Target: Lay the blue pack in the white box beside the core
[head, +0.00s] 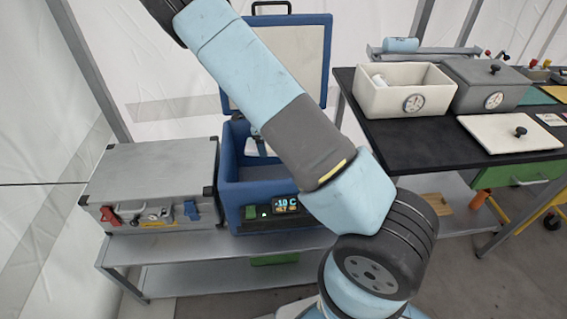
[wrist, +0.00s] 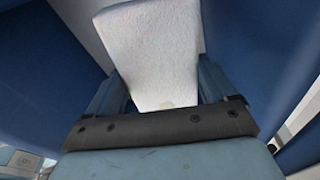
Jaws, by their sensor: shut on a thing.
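My gripper (wrist: 160,88) is inside the open blue cooler (head: 228,195), which has a lit display on its front. In the wrist view its two fingers are shut on a pale, frosty-looking slab (wrist: 152,45). The slab looks white rather than blue, so I cannot tell its true colour. In the head view my arm and the cooler wall mostly hide the gripper and the slab. The white box (head: 425,102) stands open on the black table, with a dial on its front. A pale core (head: 379,80) lies inside at its left.
A grey lidded box (head: 490,88) stands right of the white box. A white lid (head: 510,134) lies in front on the black table (head: 400,130). A light blue roll (head: 400,45) rests behind. A grey case (head: 150,180) sits left of the cooler, whose lid stands raised.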

